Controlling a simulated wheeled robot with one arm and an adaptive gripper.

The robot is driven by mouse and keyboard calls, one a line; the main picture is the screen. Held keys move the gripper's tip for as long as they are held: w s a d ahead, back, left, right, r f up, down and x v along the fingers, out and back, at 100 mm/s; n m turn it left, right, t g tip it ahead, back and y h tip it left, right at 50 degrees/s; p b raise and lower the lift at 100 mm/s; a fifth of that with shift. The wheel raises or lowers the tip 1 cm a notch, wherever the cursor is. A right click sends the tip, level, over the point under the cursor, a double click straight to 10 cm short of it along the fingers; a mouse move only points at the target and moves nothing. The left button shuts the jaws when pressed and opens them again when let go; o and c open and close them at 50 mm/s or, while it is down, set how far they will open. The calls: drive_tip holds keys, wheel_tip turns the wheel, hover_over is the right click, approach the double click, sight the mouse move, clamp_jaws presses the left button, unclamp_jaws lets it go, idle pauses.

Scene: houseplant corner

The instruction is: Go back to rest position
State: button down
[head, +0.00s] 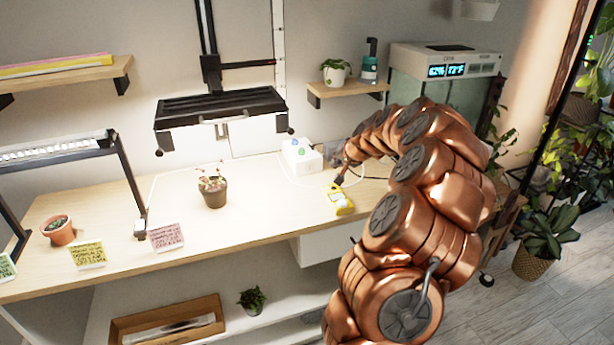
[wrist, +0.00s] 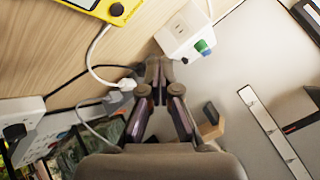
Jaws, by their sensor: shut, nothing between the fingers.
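My gripper (head: 339,180) is at the end of my copper-coloured arm, which arches over the right end of the wooden bench (head: 250,222). In the head view it shows small, just above a yellow device (head: 341,200). In the wrist view my gripper (wrist: 158,75) has its fingertips together with nothing between them. There the yellow device (wrist: 112,8) lies at the top left, apart from the fingers. Whether the fingers touch anything is hard to tell.
A white box (head: 301,155) stands at the bench's back. A brown plant pot (head: 213,193) stands mid-bench under a black lamp frame (head: 220,108). A terracotta pot (head: 59,232) is at the left. A glass tank (head: 446,92) is behind my arm. White cables lie near my gripper.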

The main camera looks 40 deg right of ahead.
drive_tip(key=a+r+n+g+y+p, duration=0.1)
drive_tip(key=a+r+n+y+p, duration=0.25)
drive_tip(key=a, duration=1.55)
drive_tip(key=s+a+r+n+g+y, duration=0.15)
drive_tip(key=s+a, duration=0.25)
drive_tip(key=a, duration=0.4)
drive_tip(key=s+a+r+n+g, duration=0.2)
drive_tip(key=s+a+n, duration=0.15)
drive_tip(key=a, duration=0.45)
drive_tip(key=s+a+n+g+h+p, duration=0.1)
drive_tip(key=s+a+g, duration=0.2)
drive_tip(key=s, duration=1.2)
drive_tip(key=s+a+n+g+h+p, duration=0.1)
drive_tip(key=s+a, duration=0.5)
drive_tip(key=s, duration=0.9)
drive_tip(key=shift+s+f+n+g+h+p, duration=0.35)
drive_tip(key=shift+n+g, duration=0.3)
drive_tip(key=shift+g, duration=0.5)
